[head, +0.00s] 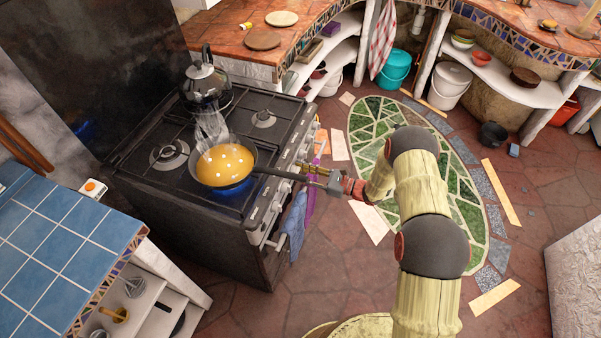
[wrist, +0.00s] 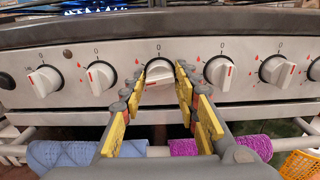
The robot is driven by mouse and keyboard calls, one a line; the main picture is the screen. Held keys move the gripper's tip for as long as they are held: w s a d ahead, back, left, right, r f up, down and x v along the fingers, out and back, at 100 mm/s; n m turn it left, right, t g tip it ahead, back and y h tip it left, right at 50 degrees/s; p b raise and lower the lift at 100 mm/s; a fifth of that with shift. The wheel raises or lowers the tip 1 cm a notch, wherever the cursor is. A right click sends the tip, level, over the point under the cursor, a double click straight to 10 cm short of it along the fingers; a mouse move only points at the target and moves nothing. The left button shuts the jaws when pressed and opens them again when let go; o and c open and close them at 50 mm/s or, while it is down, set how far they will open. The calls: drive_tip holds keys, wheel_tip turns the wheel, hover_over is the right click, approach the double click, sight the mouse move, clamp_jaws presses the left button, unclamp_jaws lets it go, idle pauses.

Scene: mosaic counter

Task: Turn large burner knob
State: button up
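The black stove (head: 185,225) has a row of white knobs along its front. In the wrist view, a middle knob (wrist: 159,72) sits between the fingertips of my gripper (wrist: 160,78). My gripper is open, one yellow-padded finger on each side of this knob; I cannot tell whether either finger touches it. Other white knobs show left (wrist: 101,77) and right (wrist: 218,73). In the head view my gripper (head: 318,173) is at the stove front, beside the pan handle. No label shows which knob is for the large burner.
A pan (head: 225,165) of orange food sits over a blue flame, its handle reaching past the front edge. A kettle (head: 206,85) stands behind. Blue (wrist: 80,153) and purple (wrist: 200,146) towels hang on the rail below the knobs. Floor is open right of the stove.

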drive_tip(key=c, duration=0.6)
drive_tip(key=shift+c, duration=0.4)
drive_tip(key=shift+m, duration=0.4)
drive_tip(key=m+p, duration=0.4)
drive_tip(key=m, duration=1.5)
drive_tip(key=shift+r, duration=0.15)
drive_tip(key=o, duration=1.2)
drive_tip(key=shift+c, duration=0.2)
